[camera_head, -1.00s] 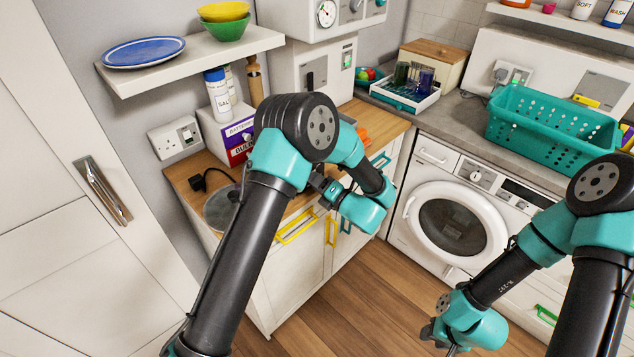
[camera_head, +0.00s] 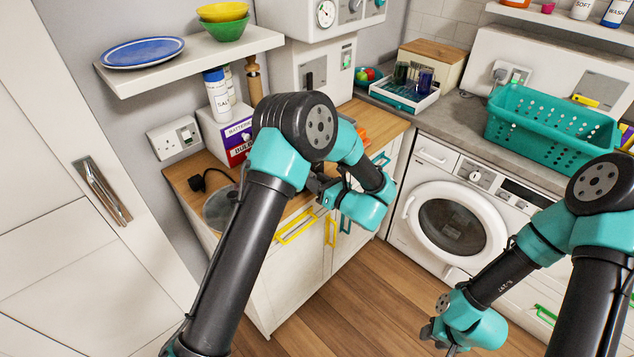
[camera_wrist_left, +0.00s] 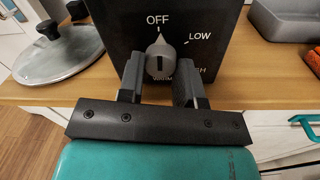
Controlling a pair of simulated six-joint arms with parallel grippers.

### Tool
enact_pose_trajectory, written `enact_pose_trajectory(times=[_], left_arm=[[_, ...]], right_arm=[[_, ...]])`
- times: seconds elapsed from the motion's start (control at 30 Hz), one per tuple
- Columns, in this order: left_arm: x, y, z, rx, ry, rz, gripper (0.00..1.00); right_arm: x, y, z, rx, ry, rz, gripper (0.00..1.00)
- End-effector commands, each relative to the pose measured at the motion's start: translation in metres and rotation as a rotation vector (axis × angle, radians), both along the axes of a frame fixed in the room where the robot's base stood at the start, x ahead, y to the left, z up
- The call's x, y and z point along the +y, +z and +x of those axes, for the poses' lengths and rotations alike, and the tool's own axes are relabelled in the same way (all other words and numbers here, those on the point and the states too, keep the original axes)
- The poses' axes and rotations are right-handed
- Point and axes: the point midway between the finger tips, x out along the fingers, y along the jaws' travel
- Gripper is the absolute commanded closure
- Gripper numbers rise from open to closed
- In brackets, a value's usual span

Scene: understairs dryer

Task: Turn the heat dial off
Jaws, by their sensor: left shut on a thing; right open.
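The heat dial (camera_wrist_left: 161,58) is a grey knob on a black panel (camera_wrist_left: 112,33) in the left wrist view. Its narrow end points up at the OFF mark; LOW is to the upper right, and the lower lettering is partly hidden by a finger. My left gripper (camera_wrist_left: 158,76) is shut on the dial, one finger on each side. In the head view, my left gripper (camera_head: 318,186) is over the wooden counter, and my arm hides the dial. My right gripper (camera_head: 441,337) is open and empty, low over the floor at the bottom right.
A purple-labelled box (camera_head: 230,137) stands behind my left arm. A washing machine (camera_head: 452,225) and teal basket (camera_head: 552,130) are at the right.

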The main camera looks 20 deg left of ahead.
Motion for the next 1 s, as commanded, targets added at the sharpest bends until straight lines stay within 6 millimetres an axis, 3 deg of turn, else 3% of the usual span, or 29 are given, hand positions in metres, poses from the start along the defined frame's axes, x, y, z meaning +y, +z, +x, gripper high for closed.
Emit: enact_pose_trajectory(times=[0.63,0.67,0.9,1.0], left_arm=[[-0.0004,0.0000,0.0001,-0.067,0.000,-0.038,0.91],[-0.0004,0.0000,0.0001,-0.067,0.000,-0.038,0.67],[-0.0002,0.0000,0.0002,-0.067,0.000,-0.038,0.44],[-0.0002,0.0000,0.0002,-0.066,0.000,-0.038,0.42]], right_arm=[[0.0000,0.0000,0.0000,0.000,0.000,0.000,0.57],[0.0000,0.0000,0.0000,0.000,0.000,0.000,0.57],[0.0000,0.0000,0.0000,0.000,0.000,0.000,0.57],[0.0000,0.0000,0.0000,0.000,0.000,0.000,0.57]])
